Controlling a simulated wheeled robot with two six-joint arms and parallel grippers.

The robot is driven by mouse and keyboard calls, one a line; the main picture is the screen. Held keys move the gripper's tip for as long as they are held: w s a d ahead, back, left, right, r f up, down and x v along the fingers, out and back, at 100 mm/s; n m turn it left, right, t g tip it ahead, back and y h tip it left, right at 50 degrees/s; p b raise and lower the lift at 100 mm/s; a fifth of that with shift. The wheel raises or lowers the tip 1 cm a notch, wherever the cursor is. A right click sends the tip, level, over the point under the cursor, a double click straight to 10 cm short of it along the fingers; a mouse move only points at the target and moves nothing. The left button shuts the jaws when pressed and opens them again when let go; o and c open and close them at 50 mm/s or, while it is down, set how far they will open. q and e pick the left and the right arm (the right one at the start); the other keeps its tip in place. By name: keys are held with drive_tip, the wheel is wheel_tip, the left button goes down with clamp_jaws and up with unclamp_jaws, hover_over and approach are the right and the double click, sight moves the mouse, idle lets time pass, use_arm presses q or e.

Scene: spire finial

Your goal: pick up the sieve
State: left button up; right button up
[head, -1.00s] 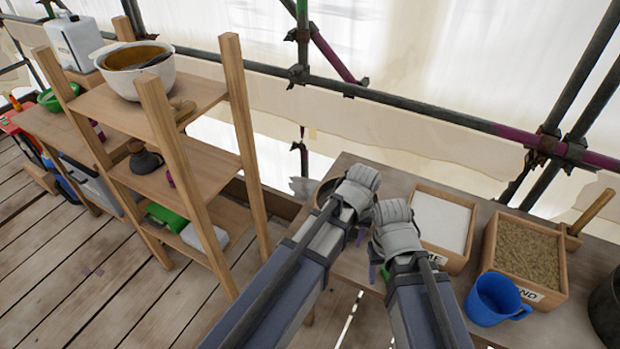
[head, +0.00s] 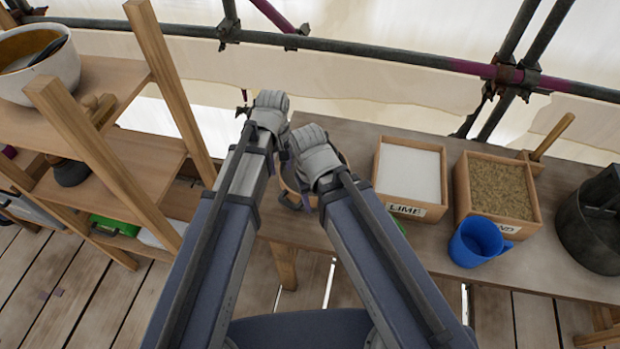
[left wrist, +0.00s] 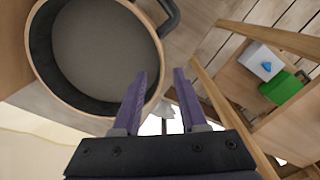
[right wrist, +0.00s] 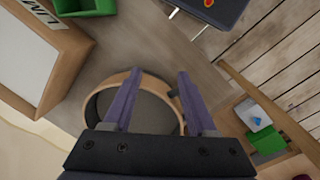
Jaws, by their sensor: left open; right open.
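The sieve, a round shape with a wooden rim, dark inner wall and grey-brown bottom (left wrist: 95,45), lies on the workbench. A dark handle sticks out from its rim in the left wrist view. In the right wrist view the sieve (right wrist: 155,112) lies below and between the fingers. In the head view my arms hide most of it. My left gripper (left wrist: 160,72) is open and empty, its fingers above the sieve's rim edge. My right gripper (right wrist: 159,72) is open and empty, with the rim showing between its fingers. I cannot tell whether either gripper touches it.
The workbench (head: 395,240) also carries a lime box (head: 408,175), a sand box (head: 497,190), a blue mug (head: 477,243) and a dark bucket (head: 592,230). A wooden shelf rack (head: 110,160) with a large bowl (head: 38,65) stands left. Scaffold poles run behind.

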sight(282, 177)
use_arm(q)
drive_tip(key=shift+f, duration=0.45)
wheel_tip(282, 177, down, 5)
drive_tip(key=b, duration=0.5)
drive_tip(key=shift+s+d+f, duration=0.1)
drive_tip(key=shift+c, duration=0.3)
clamp_jaws()
idle(0.7)
